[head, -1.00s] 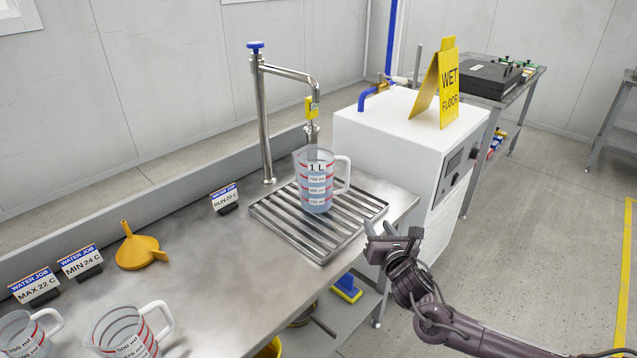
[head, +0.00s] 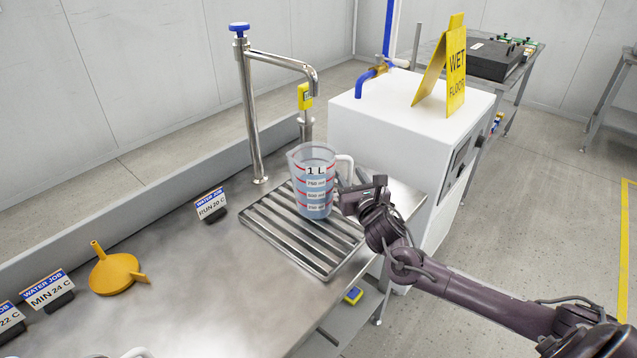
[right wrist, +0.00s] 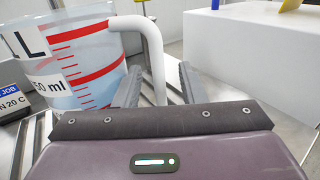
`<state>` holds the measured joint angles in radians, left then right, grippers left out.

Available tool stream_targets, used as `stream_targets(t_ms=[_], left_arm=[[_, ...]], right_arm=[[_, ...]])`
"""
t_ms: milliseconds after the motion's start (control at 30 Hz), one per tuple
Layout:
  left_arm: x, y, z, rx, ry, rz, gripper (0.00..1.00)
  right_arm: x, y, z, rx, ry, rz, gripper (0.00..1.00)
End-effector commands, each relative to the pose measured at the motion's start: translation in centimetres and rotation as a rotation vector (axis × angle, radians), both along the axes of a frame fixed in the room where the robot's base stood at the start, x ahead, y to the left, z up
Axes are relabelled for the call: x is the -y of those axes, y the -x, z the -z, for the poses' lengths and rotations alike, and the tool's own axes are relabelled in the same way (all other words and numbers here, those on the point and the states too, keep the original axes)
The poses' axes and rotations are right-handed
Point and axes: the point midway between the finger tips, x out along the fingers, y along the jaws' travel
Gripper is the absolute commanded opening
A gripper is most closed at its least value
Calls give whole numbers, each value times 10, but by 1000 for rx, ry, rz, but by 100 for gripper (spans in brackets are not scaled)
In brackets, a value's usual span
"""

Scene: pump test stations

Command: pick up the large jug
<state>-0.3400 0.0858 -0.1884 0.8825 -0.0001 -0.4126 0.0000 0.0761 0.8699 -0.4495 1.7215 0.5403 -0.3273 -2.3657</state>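The large jug (head: 315,183), clear with red marks and a "1 L" label, stands upright on the metal drain grate (head: 275,237) under the tap. It looks partly filled with water. Its white handle faces right, toward my right gripper (head: 350,192). In the right wrist view the jug (right wrist: 75,65) fills the left side. Its handle (right wrist: 153,60) stands between the two dark fingers of my right gripper (right wrist: 158,88), which are apart with a gap visible on the right. The left gripper is not in view.
A steel tap (head: 250,100) rises behind the jug. A white machine (head: 385,125) with a yellow wet-floor sign (head: 455,75) stands to the right. A yellow funnel (head: 113,275) and label stands (head: 211,206) are on the bench at left.

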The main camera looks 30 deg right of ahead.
Motion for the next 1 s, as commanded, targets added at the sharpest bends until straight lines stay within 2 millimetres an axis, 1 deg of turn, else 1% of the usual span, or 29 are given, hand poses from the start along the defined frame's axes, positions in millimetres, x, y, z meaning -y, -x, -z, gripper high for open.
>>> stream_targets(t_ms=[33, 100, 200, 433, 467, 700, 733, 1000], left_arm=[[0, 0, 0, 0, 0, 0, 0], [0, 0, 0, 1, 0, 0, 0], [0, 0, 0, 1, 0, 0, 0], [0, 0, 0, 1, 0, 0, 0], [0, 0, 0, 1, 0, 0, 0], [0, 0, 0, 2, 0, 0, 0], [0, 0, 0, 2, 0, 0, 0], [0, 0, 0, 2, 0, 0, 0]], right_arm=[[1, -8, 0, 2, -3, 2, 37], [3, -17, 0, 1, -1, 2, 37], [4, -24, 0, 0, -1, 0, 37], [4, -25, 1, -1, 0, -1, 37], [4, -25, 1, -1, 0, -1, 34], [4, -24, 1, -1, 0, -1, 3], [4, -24, 1, -1, 0, -1, 0], [4, -24, 1, -1, 0, -1, 0]])
